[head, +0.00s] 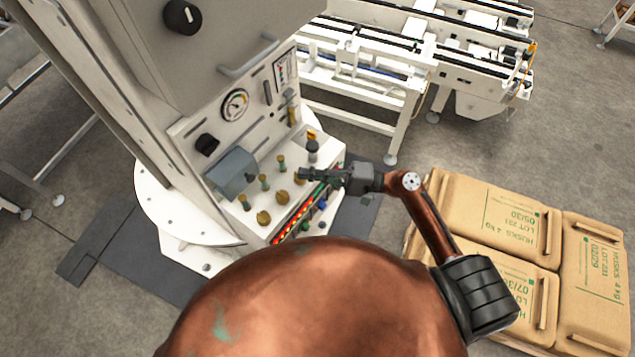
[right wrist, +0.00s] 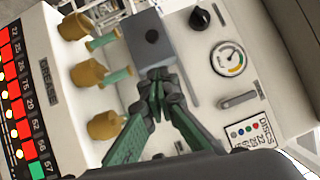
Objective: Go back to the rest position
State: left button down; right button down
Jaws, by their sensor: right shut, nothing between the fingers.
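My right gripper (head: 305,174) reaches in from the right, over the control panel (head: 262,180) of the white palletizer column. Its jaws are shut and empty. In the right wrist view the green fingers of the right gripper (right wrist: 157,80) meet at the tips, which overlap the lower edge of the grey box (right wrist: 152,38). I cannot tell whether they touch it. The grey box also shows on the panel in the head view (head: 232,173). Brass knobs (right wrist: 103,126) stand to the left of the fingers in the right wrist view. My left gripper is not in view.
A round gauge (head: 235,105) and a black knob (head: 207,144) sit on the upright panel. A lit red display strip (head: 294,222) runs along the panel's front edge. Stacked husk sacks (head: 492,217) stand at the right. A white conveyor (head: 385,75) stands behind.

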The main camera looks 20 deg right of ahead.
jog(key=s+d+f+n+g+h, duration=0.1)
jog(key=s+d+f+n+h, duration=0.2)
jog(key=f, duration=0.6)
jog(key=s+d+f+n+g+h, duration=0.15)
jog(key=d+f+h, duration=0.35)
jog(key=f, duration=0.5)
jog(key=s+d+f+n+g+h, duration=0.1)
jog(key=s+d+f+h, duration=0.1)
jog(key=s+d+h, duration=0.4)
jog(key=s+d+f+n+h, duration=0.1)
jog(key=s+d+f+h, duration=0.3)
jog(key=d, duration=0.5)
notch_tip(320, 180, down, 28)
jog(key=s+a+g, duration=0.1)
jog(key=s+g, duration=0.1)
jog(key=s, duration=0.1)
jog(key=s+f+g, duration=0.1)
jog(key=s+f, duration=1.7)
jog(key=s, duration=0.1)
jog(key=shift+s+a+f+n+b, duration=0.15)
jog(key=shift+a+f+n+b, duration=0.1)
jog(key=shift+n+b, duration=0.15)
jog(key=shift+r, duration=0.1)
